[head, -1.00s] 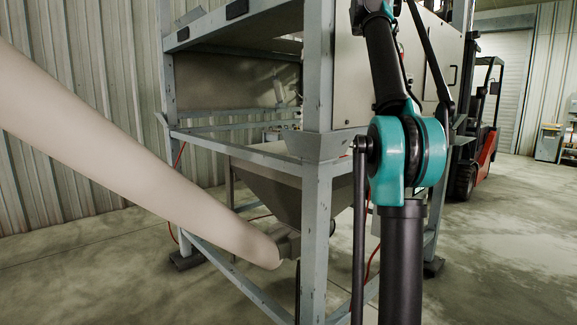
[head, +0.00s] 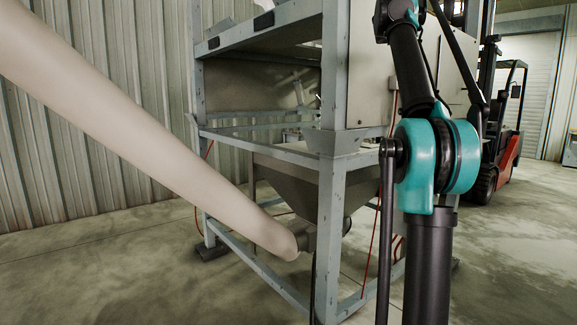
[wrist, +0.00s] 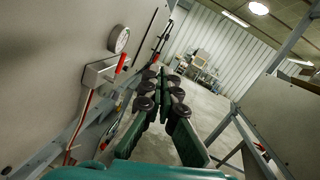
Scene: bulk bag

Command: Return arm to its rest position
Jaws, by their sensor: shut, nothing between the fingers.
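My gripper (wrist: 160,74) shows in the wrist view, its dark green fingers with black joints reaching up the middle of the picture. The fingers are shut with nothing between them. They are beside a grey panel on the left, apart from it as far as I can tell. In the head view, my arm (head: 428,165), teal and black, stands upright right of centre and runs out of the top edge. My gripper is out of the head view.
A grey steel frame (head: 332,230) with a hopper (head: 285,185) stands close left of my arm. A thick beige pipe (head: 150,140) slants down to it. A red forklift (head: 508,150) is behind. Floor at right is clear.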

